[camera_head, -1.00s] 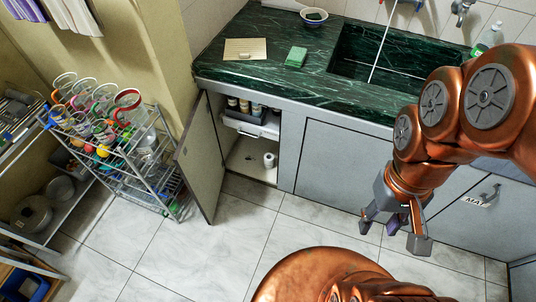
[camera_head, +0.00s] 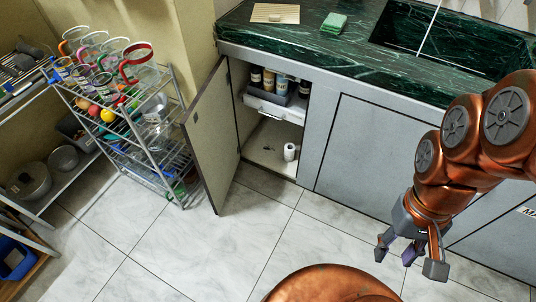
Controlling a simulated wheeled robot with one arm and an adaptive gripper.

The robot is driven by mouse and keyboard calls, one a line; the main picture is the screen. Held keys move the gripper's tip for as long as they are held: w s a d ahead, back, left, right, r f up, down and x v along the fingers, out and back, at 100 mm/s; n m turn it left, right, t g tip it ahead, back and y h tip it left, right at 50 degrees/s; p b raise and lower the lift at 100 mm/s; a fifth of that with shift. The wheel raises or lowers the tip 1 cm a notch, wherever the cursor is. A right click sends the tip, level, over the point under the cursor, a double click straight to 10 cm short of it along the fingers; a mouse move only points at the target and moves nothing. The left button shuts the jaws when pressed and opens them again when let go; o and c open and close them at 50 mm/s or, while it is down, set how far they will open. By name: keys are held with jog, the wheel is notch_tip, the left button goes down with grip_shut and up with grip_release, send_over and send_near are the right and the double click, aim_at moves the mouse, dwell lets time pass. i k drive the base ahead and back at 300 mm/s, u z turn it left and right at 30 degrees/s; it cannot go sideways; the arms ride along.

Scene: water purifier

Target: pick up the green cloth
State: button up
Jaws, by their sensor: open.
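A small green cloth or sponge-like block (camera_head: 333,23) lies flat on the dark green marble counter, left of the sink. It is the only small green piece I see on the counter. My gripper (camera_head: 411,258) hangs at the lower right, fingers pointing down, open and empty. It is in front of the grey cabinet doors, well below the counter top and to the right of the green cloth, not touching anything that I can see.
The marble counter (camera_head: 300,48) has a sink (camera_head: 440,40) at the right and a beige board (camera_head: 275,13) at the left. A cabinet door (camera_head: 213,140) stands open into the room. A wire rack (camera_head: 140,130) with cups stands left. Tiled floor (camera_head: 180,250) is clear.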

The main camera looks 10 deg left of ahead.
aim_at(334, 23)
jog(key=u, duration=0.05)
jog(key=i, duration=0.85)
jog(key=u, duration=0.95)
jog(key=i, duration=0.6)
jog(key=u, duration=0.55)
